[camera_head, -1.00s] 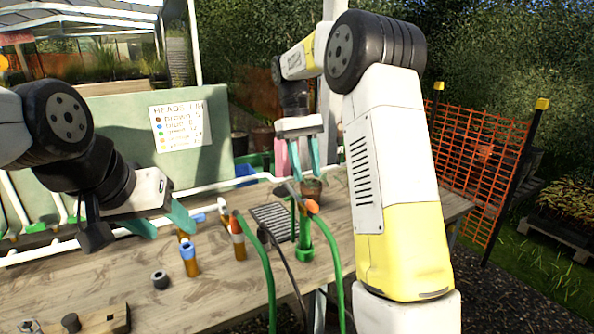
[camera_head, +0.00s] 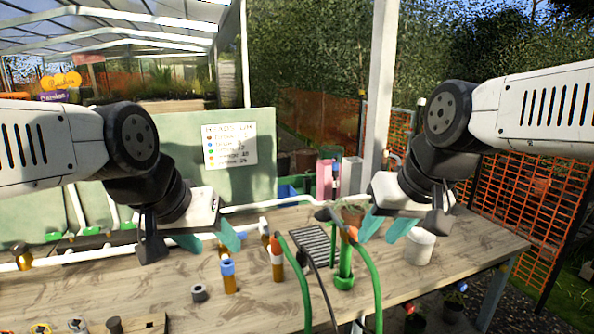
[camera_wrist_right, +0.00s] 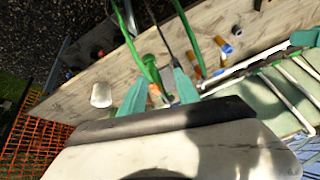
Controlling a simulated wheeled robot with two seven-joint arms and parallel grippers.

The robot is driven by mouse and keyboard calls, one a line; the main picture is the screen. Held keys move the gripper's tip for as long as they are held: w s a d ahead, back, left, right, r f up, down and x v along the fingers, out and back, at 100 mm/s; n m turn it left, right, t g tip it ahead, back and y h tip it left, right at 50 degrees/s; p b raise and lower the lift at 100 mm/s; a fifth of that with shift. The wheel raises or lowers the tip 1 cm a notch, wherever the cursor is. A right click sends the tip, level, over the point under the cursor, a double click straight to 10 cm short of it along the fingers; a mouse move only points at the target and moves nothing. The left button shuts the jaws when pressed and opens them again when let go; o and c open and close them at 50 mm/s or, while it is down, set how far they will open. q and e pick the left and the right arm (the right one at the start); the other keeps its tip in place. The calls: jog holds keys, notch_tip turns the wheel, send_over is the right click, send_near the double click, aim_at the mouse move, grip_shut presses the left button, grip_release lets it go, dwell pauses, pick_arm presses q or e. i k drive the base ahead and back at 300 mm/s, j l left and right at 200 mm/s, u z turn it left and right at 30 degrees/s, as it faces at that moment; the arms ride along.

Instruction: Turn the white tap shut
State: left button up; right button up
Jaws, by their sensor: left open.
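I cannot pick out a white tap for certain. A white pipe (camera_head: 262,205) runs along the back of the bench, partly hidden by my grippers and other things. My left gripper (camera_head: 208,240) is open and empty above the left of the bench, near a blue-topped tube (camera_head: 229,277). My right gripper (camera_head: 383,229) has its teal fingers apart and nothing seen between them.
Pink and grey objects (camera_head: 325,178) stand behind. The bench's right end is mostly clear.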

aim_at(265, 225)
jog(key=i+u, duration=0.15)
jog(key=u, duration=0.25)
jog(key=i+u, duration=0.1)
jog(key=u, duration=0.25)
jog(key=i+u, duration=0.15)
jog(key=u, duration=0.25)
